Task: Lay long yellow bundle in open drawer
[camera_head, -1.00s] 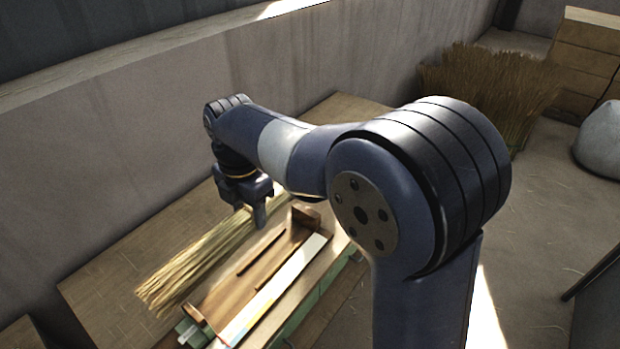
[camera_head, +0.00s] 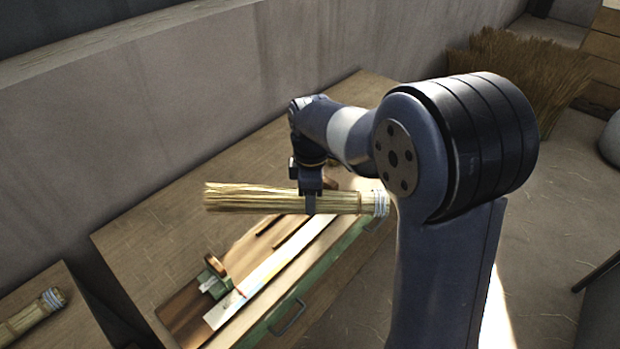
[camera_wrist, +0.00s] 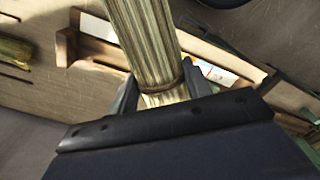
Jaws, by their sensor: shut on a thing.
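My gripper (camera_head: 311,206) is shut around the middle of the long yellow bundle (camera_head: 250,198) and holds it above the bench, across the picture. Its loose straw end points left; its end bound with pale cord points right, near my arm. In the wrist view the bundle (camera_wrist: 146,45) runs up between the fingers, with a band close to the gripper (camera_wrist: 163,92). A green drawer front (camera_head: 345,243) with a dark handle runs along the bench's near side.
Another bundle (camera_head: 30,318) lies on a separate table at left. A wall stands behind. The bench's left part is clear.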

